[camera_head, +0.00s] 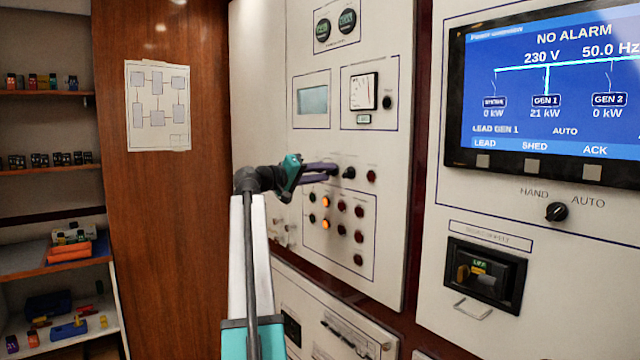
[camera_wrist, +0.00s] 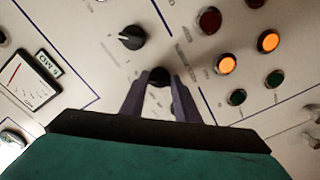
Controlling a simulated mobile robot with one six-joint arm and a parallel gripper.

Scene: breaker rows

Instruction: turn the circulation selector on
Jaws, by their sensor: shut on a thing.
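My gripper (camera_head: 330,170) reaches the white panel left of the big screen, below the meter. In the wrist view my gripper (camera_wrist: 158,84) has its two fingers closed on either side of a small round black selector knob (camera_wrist: 158,75). The fingers cover part of that knob, and its pointer mark is not visible. A second black knob (camera_wrist: 130,37) with a white mark sits beside it; it also shows in the head view (camera_head: 348,173), just right of my fingertips. The labels are too blurred to read, so I cannot tell which is named circulation.
Below the gripper is a block of indicator lamps, with two lit orange (camera_head: 325,224). An analog meter (camera_head: 363,91) is above. A HAND/AUTO switch (camera_head: 556,212) and a breaker (camera_head: 485,272) are on the right panel. Shelves (camera_head: 50,171) stand at far left.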

